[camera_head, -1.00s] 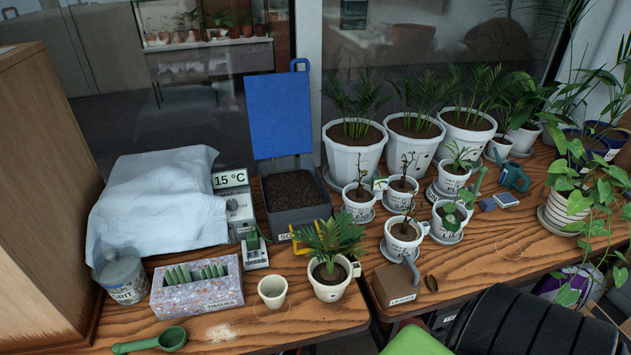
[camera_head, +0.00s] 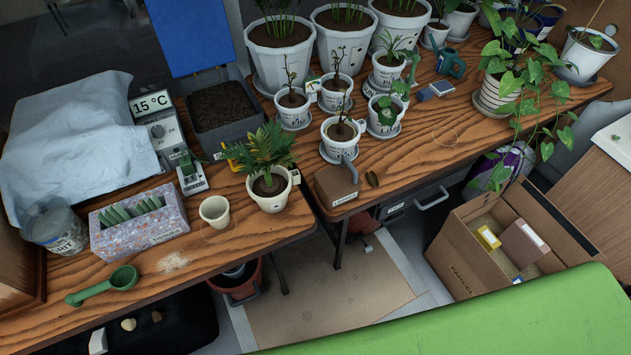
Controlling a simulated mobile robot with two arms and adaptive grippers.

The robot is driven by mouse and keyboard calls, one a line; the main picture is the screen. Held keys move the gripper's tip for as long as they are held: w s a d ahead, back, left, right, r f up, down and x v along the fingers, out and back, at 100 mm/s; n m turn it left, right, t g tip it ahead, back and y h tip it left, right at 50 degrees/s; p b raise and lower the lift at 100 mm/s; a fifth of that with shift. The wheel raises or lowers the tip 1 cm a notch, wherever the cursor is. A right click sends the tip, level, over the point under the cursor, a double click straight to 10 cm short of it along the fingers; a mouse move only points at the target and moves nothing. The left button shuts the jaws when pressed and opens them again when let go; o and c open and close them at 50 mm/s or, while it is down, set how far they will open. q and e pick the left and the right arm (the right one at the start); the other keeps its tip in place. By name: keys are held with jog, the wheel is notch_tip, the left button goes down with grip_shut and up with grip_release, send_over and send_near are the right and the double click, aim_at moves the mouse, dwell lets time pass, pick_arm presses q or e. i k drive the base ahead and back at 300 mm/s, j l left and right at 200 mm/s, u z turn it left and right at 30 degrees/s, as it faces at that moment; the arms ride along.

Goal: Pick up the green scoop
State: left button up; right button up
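The green scoop (camera_head: 103,284) lies on the wooden table near its front left edge. Its round bowl is at the right and its handle points left. A small patch of pale spilled grit is to the right of it. Nothing is touching the scoop. Neither of my grippers shows in the head view.
Behind the scoop stand a tissue box (camera_head: 138,223) and a grit jar (camera_head: 57,230). A small cream pot (camera_head: 215,211) and a potted palm (camera_head: 270,185) are to the right. An open parcel box (camera_head: 485,245) is on the floor. A green surface (camera_head: 480,325) fills the lower right.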

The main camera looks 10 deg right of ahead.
aim_at(125, 277)
jog(key=j+u, duration=0.1)
jog(key=u, duration=1.35)
